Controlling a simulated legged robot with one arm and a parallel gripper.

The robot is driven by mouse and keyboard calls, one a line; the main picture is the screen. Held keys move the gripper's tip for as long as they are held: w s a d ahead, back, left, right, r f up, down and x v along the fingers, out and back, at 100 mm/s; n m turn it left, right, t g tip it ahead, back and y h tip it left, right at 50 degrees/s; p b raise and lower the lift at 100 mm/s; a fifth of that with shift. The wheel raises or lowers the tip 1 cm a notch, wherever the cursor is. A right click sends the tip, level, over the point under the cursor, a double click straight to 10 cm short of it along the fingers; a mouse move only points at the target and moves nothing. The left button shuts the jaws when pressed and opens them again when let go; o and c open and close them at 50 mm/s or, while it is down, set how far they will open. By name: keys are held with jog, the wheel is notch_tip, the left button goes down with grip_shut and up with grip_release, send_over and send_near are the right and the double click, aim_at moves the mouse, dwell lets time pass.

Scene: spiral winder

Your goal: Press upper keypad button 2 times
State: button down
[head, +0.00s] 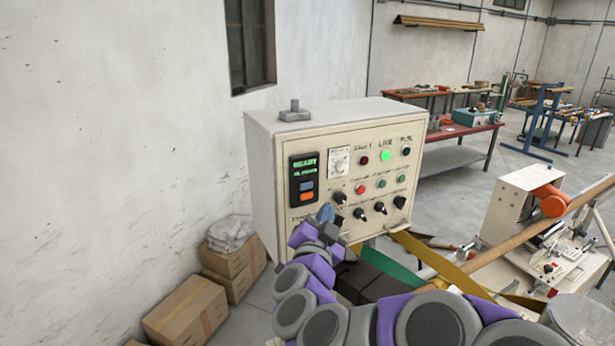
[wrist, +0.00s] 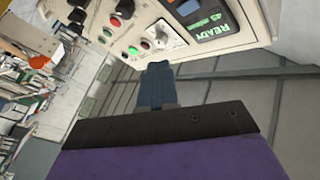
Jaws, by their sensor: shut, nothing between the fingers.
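The dark keypad (head: 303,181) is on the left of the cream control box's front. It has a lit green "READY" display, a blue upper button (head: 306,187) and an orange lower button (head: 306,197). My gripper (head: 326,212) is shut and empty, in front of the panel, right of and below the keypad. In the wrist view my gripper (wrist: 156,74) points toward the panel's edge. The keypad's display (wrist: 211,27) and blue button (wrist: 187,8) show at the top there. The fingertips look apart from the keypad.
The control box (head: 340,118) carries several knobs and lights, including a lit green light (head: 385,155). Cardboard boxes (head: 186,310) lie on the floor at left. The winder machine (head: 515,215) with a long tube stands at right. The wall is behind.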

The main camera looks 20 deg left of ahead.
aim_at(306, 186)
jog(key=shift+m+h, duration=0.5)
jog(key=shift+h, duration=0.1)
jog(key=shift+w+a+r+p, duration=0.1)
jog(key=shift+w+a+p, duration=1.2)
jog(key=shift+w+a, duration=1.7)
jog(key=shift+d, duration=0.15)
jog(key=shift+d+r, duration=0.1)
jog(key=shift+d, duration=0.2)
jog(key=shift+a, duration=0.3)
